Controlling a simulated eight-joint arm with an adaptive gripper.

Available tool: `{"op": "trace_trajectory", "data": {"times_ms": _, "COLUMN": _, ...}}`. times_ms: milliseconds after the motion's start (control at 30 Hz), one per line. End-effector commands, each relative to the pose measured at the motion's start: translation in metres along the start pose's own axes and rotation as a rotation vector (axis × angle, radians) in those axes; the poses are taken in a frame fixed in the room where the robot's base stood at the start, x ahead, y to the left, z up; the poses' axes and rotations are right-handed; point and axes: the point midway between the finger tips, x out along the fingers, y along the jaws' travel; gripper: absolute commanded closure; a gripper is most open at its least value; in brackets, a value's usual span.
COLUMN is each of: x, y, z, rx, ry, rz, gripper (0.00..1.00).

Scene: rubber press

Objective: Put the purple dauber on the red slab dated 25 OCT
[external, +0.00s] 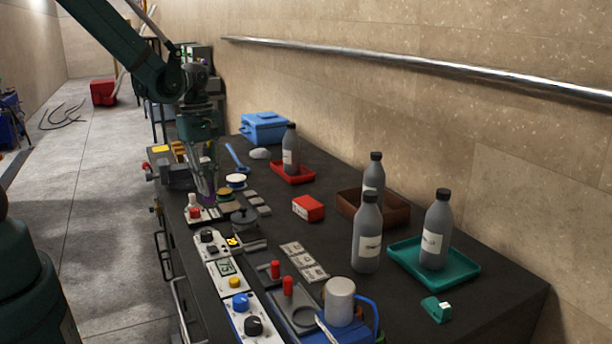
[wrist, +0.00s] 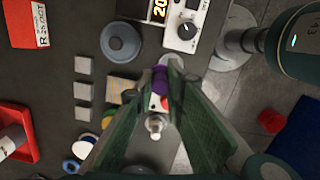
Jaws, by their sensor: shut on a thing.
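The purple dauber (wrist: 160,78) is between the fingertips of my gripper (wrist: 166,72) in the wrist view; the fingers hide much of it. A little purple also shows at the tips of my gripper (external: 207,194) in the external view. My gripper is shut on it, pointing down over the near-left part of the bench. The red slab (external: 308,209) lies flat on the bench to the right of my gripper, apart from it. In the wrist view the red slab (wrist: 18,15) is at the top left, with a white label whose print looks like 25 OCT.
A grey round-lidded pot (external: 244,219) and several small grey blocks (external: 257,202) lie between my gripper and the slab. A control panel (external: 211,243) lines the front edge. Bare bench surrounds the slab.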

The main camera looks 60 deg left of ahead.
Motion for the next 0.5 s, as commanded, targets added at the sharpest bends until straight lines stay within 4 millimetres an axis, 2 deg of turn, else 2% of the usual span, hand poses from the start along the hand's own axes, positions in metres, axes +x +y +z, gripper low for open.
{"op": "trace_trajectory", "data": {"times_ms": 500, "x": -0.022, "y": 0.132, "z": 0.029, "rx": 0.001, "ry": 0.001, "rz": -0.002, "gripper": 0.99}}
